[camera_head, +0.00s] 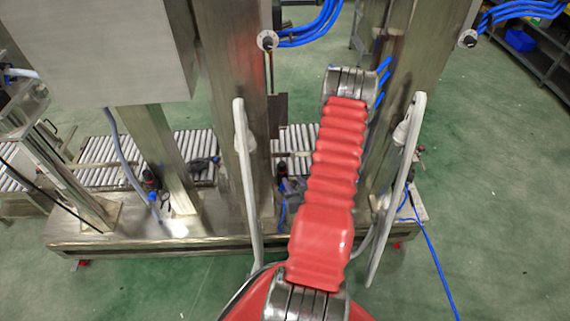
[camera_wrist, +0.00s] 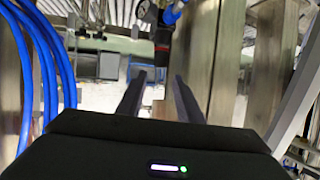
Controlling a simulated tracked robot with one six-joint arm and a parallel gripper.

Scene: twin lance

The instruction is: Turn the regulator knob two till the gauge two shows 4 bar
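In the wrist view, a dark regulator knob (camera_wrist: 162,37) with a red band stands near the top, beside a steel column. The knob lies beyond the fingertips, in line with the gap. In the head view, one dark-and-red regulator (camera_head: 281,169) shows left of my red arm and another (camera_head: 150,180) farther left. No numbers are legible. My gripper is hidden in the head view.
Steel columns (camera_head: 232,90) and a pale upright bar (camera_head: 247,180) stand close to my arm. Blue hoses (camera_wrist: 40,70) run along the wrist view's left side. A roller conveyor (camera_head: 190,145) lies behind the steel base (camera_head: 130,238). Green floor is open at right.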

